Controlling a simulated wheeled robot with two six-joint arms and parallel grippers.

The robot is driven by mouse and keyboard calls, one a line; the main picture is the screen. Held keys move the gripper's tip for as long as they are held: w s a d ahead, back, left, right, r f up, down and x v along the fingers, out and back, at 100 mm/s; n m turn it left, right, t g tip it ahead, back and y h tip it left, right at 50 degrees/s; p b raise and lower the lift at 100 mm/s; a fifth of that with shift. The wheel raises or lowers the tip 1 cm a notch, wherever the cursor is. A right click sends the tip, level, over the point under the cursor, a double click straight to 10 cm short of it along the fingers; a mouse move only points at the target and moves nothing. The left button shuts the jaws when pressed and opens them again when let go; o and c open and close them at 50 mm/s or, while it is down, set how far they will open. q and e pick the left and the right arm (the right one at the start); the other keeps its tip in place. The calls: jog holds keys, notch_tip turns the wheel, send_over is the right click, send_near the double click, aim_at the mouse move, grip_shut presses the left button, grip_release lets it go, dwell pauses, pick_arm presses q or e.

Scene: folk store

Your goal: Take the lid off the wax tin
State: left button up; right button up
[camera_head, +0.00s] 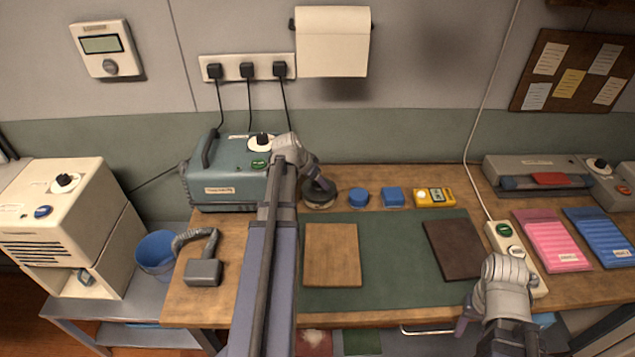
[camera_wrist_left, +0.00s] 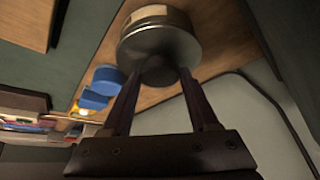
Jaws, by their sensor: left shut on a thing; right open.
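The wax tin (camera_head: 320,204) is a round metal tin with a pale label, standing at the back of the workbench, left of the blue round container. My left gripper (camera_head: 316,188) is over it and hides much of it. In the left wrist view the tin (camera_wrist_left: 165,22) shows its metal lid (camera_wrist_left: 158,46) with a dark round knob (camera_wrist_left: 158,72). My left fingers (camera_wrist_left: 160,80) are shut on the knob from both sides. I cannot tell whether the lid is raised at all. My right gripper (camera_head: 498,322) is open and empty near the bench's front right.
A blue round container (camera_head: 358,198), a blue block (camera_head: 393,197) and a yellow meter (camera_head: 434,197) stand right of the tin. A teal machine (camera_head: 222,190) is at left. A wooden board (camera_head: 333,255) and dark board (camera_head: 452,248) lie on the green mat (camera_head: 392,265), clear between them.

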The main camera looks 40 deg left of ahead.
notch_tip(320, 180, up, 10)
jog(key=p, duration=0.9)
jog(key=shift+f, duration=0.25)
